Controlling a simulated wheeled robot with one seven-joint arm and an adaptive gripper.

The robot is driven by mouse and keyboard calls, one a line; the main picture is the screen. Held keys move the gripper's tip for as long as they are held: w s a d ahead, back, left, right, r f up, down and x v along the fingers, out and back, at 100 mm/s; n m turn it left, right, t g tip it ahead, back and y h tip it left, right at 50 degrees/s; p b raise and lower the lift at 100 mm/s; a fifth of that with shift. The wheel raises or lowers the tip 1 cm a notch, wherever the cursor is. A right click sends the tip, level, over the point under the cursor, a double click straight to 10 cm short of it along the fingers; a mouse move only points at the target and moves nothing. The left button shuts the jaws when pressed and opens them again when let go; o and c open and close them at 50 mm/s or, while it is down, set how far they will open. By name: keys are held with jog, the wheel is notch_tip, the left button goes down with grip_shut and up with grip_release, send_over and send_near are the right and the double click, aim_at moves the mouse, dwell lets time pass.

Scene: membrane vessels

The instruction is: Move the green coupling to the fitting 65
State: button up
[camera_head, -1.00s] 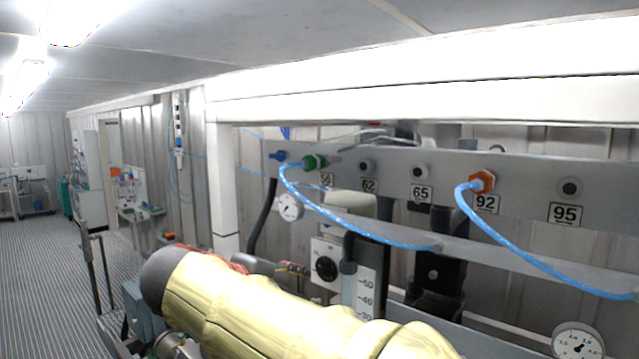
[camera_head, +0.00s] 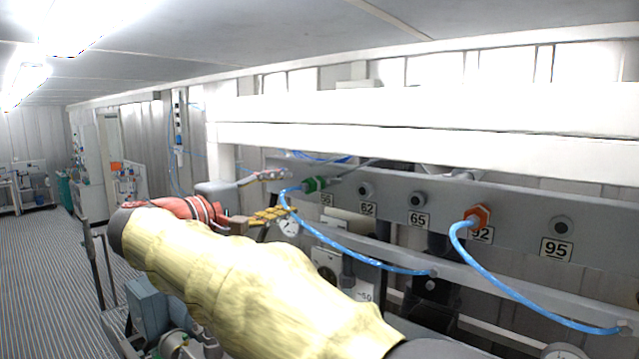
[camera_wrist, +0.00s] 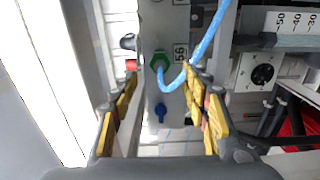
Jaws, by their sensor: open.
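The green coupling (camera_head: 314,184) sits on the grey panel at fitting 56, with a blue hose (camera_head: 352,246) curving from it. In the wrist view the green coupling (camera_wrist: 160,61) shows just beyond and between my fingertips, with the hose bending in front of the right finger. My gripper (camera_head: 279,195) is open and empty, a little left of the coupling in the head view; its yellow-padded fingers also show in the wrist view (camera_wrist: 160,80). Fitting 65 (camera_head: 417,200) is a bare round port above its label, two places to the right of the coupling.
Fitting 62 (camera_head: 365,190) is bare between them. An orange coupling (camera_head: 477,216) with its own blue hose is on fitting 92, and fitting 95 (camera_head: 562,227) is bare. A white beam (camera_head: 430,135) runs above the panel.

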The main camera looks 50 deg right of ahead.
aim_at(301, 189)
jog(key=shift+d, duration=0.1)
jog(key=shift+w+d, duration=0.2)
jog(key=shift+d, duration=2)
jog(key=shift+w+d, duration=0.15)
jog(key=shift+d, duration=2.05)
jog(key=shift+b, duration=0.45)
jog(key=c, duration=0.3)
grip_shut()
jog(key=shift+f, duration=0.1)
jog(key=shift+a, duration=0.15)
jog(key=shift+s+a+b, duration=0.15)
jog(key=shift+a+b, duration=0.15)
jog(key=shift+a, duration=1.15)
jog(key=shift+s+a+b, duration=0.1)
jog(key=shift+a+b, duration=0.15)
jog(key=shift+a, duration=1.15)
